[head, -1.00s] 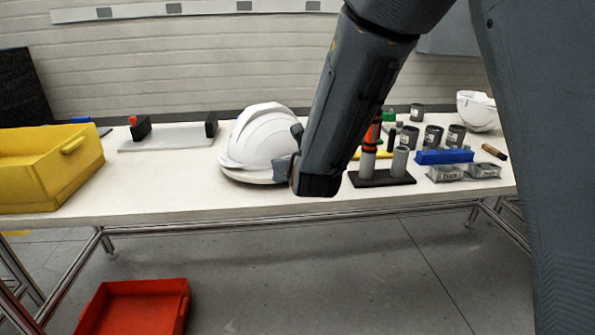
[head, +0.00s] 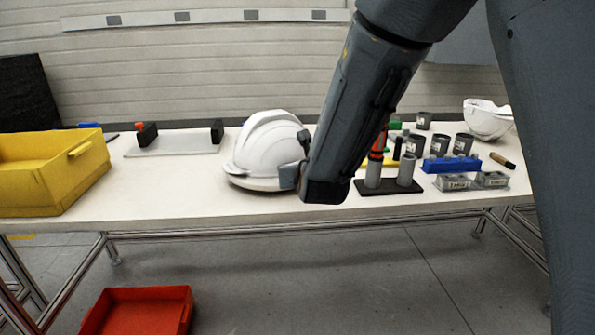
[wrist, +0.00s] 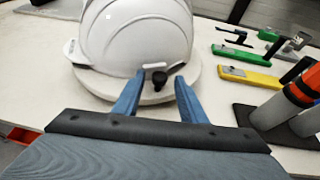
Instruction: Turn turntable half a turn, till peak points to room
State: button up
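A white helmet shell (head: 268,142) sits on a low round white turntable (head: 250,184) at the middle of the table. In the head view its peak is towards the lower left. The wrist view shows the shell (wrist: 138,35) from close by, above the turntable's rim (wrist: 92,82). My gripper (wrist: 158,82) is at the turntable's near edge, with its two blue fingers apart. A small dark knob (wrist: 159,80) shows between the fingertips; I cannot tell whether they touch it. In the head view my wrist hides the right side of shell and turntable.
A rack with grey cylinders (head: 388,186) stands just right of my wrist, with a blue block (head: 450,164), metal boxes and dark cups beyond. A yellow crate (head: 50,205) is at the left. A red bin (head: 140,310) is on the floor.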

jog(key=v, duration=0.7)
jog(key=shift+s+r, duration=0.2)
jog(key=shift+s, duration=0.1)
